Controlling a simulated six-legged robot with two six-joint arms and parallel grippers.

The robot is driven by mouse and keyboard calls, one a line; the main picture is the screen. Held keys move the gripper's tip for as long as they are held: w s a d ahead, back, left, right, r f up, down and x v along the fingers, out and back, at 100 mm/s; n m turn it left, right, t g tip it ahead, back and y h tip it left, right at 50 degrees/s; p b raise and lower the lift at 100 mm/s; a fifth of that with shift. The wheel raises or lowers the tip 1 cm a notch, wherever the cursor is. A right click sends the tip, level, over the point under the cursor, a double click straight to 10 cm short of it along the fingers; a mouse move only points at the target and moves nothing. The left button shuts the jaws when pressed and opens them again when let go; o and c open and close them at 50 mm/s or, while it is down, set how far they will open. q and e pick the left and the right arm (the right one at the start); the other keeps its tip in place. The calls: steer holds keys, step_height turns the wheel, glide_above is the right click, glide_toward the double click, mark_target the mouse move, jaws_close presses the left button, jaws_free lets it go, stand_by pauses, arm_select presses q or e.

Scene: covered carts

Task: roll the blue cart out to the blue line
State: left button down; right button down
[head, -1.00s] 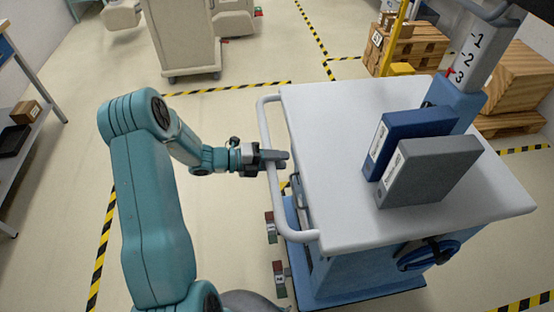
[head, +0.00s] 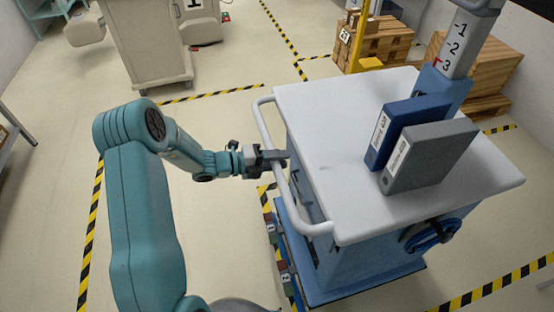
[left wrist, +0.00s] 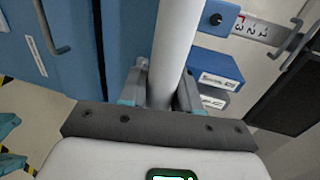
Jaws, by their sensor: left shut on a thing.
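The blue cart (head: 350,245) has a pale grey top (head: 315,125) and a blue body, and stands in the middle right of the head view. A white tubular handle (head: 265,125) loops from its left edge. My left gripper (head: 272,156) is shut on this handle. In the left wrist view the fingers (left wrist: 160,90) sit on both sides of the white bar (left wrist: 172,45). A blue binder (head: 405,130) and a grey binder (head: 430,157) stand on the top. No blue line shows. My right gripper is not in view.
Yellow-black tape (head: 92,235) marks the floor on several sides, also close along the cart's left (head: 268,200). Small red and green blocks (head: 283,272) lie by the cart's lower left. A beige cabinet (head: 150,45) stands behind left; wooden crates (head: 375,42) behind right.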

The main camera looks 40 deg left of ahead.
arm_select(q)
steer(key=c, duration=1.2)
jaws_free()
steer(key=shift+s+a, duration=0.35)
steer(key=shift+a, duration=0.05)
steer(key=o, duration=0.3)
steer(key=shift+s+a, duration=0.1)
steer(key=shift+s, duration=0.1)
steer(key=shift+w+d+f, duration=0.1)
steer(key=shift+w+d, duration=0.1)
steer(key=shift+w, duration=0.15)
steer(key=b+v, duration=0.2)
steer(key=v, duration=1.4)
steer(key=shift+s, duration=0.35)
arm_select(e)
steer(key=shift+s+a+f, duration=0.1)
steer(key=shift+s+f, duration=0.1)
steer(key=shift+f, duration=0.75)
